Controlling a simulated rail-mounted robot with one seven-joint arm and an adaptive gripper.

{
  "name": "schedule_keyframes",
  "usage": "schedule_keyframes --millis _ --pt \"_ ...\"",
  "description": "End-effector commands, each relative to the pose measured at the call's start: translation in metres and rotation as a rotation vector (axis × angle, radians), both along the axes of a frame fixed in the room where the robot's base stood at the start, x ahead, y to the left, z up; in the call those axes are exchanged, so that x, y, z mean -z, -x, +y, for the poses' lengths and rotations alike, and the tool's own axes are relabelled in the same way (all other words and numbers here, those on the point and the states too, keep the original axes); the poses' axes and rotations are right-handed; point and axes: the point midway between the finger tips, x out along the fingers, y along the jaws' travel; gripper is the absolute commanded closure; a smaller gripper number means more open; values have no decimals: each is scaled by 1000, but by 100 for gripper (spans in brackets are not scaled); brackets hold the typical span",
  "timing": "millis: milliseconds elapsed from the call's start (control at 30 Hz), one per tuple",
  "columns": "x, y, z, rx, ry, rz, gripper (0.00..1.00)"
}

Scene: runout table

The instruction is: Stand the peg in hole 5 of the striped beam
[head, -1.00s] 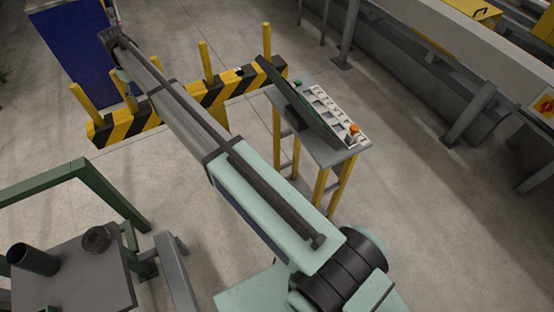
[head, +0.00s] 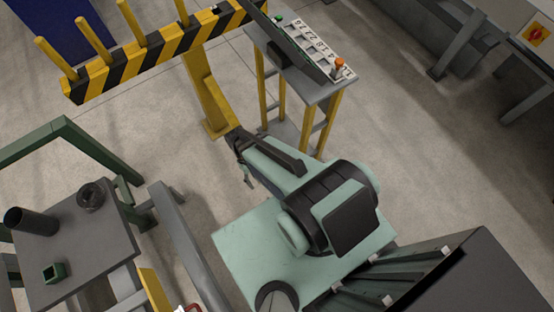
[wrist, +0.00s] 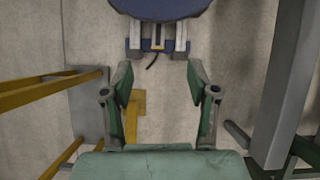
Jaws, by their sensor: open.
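The striped beam (head: 150,58) in black and yellow runs across the upper left of the head view. Several yellow pegs (head: 96,38) stand upright along it; hole numbers cannot be read, and its right end is cut off or hidden by the console. I cannot make out a loose peg. My gripper (head: 243,172) hangs in front of the beam's yellow post, clear of the beam. In the wrist view its green fingers are spread (wrist: 160,72), with only floor and part of a yellow foot showing between and below them.
A console (head: 310,68) on yellow legs stands right of the beam. A grey table (head: 85,245) at lower left holds a dark tube (head: 32,221), a dark ring (head: 90,196) and a green square socket (head: 55,271). A rounded blue shape (wrist: 160,10) with grey prongs is unclear.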

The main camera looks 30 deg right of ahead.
Motion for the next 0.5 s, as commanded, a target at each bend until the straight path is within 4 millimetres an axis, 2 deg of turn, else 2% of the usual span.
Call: schedule_keyframes --millis 33,100,200,333,500 --pt "-6 38 -4 19 6 24 41" --pt "-7 70 -8 42 13 45 41" --pt "-9 102 -11 64 21 67 41" --pt "-11 124 -12 82 26 83 41" --pt "-11 128 -13 87 28 85 41"
